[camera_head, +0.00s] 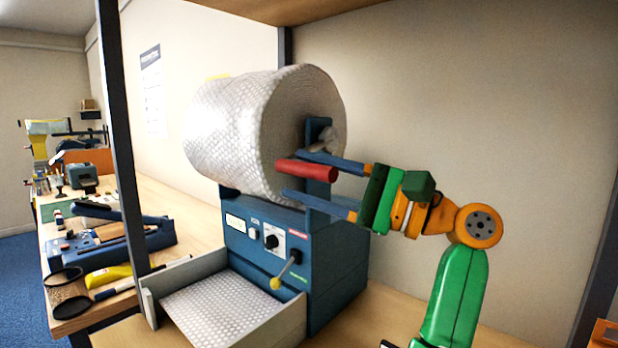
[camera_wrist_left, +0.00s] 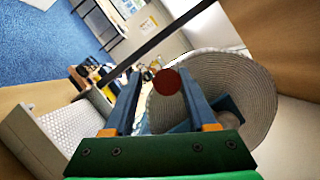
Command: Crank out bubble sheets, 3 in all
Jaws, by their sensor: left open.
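A blue dispenser machine (camera_head: 262,245) stands on the bench with a large bubble-wrap roll (camera_head: 240,130) on top. A red crank grip (camera_head: 305,170) sticks out by the roll's near end; its round end faces the left wrist view (camera_wrist_left: 167,82). My left gripper (camera_head: 292,173) is open, one finger above and one below the red grip, with gaps visible between fingers and grip. Bubble sheet material (camera_head: 225,305) lies in the grey tray (camera_head: 165,278) in front of the machine; I cannot tell how many sheets. My right gripper is not in view.
A dark upright post (camera_head: 122,150) stands left of the roll. The bench to the left holds a blue device (camera_head: 125,238), a yellow tool (camera_head: 108,275) and other items.

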